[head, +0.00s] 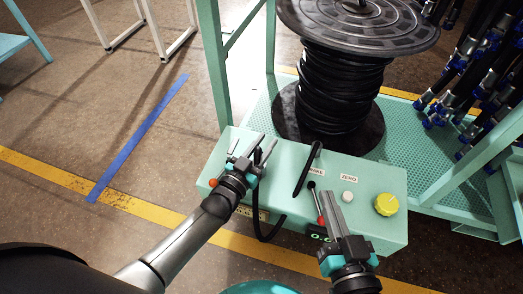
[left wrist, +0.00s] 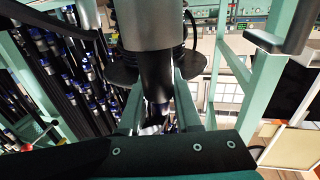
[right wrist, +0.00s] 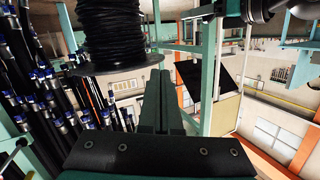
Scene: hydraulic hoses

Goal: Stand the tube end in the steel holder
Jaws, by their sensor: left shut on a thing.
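My left gripper (head: 266,141) is above the left part of the green control box, shut on the black tube end (head: 257,157). In the left wrist view the black tube end (left wrist: 156,78) stands between the two fingers, with a wider dark grey cylinder (left wrist: 145,27) in line with it. I cannot tell whether that cylinder is the steel holder or a fitting on the tube. The tube's slack (head: 263,232) loops down in front of the box. My right gripper (head: 331,193) is shut and empty over the box; its fingers (right wrist: 156,100) lie together in the right wrist view.
A hose spool (head: 340,90) stands behind. Hanging hoses (head: 470,80) are at right.

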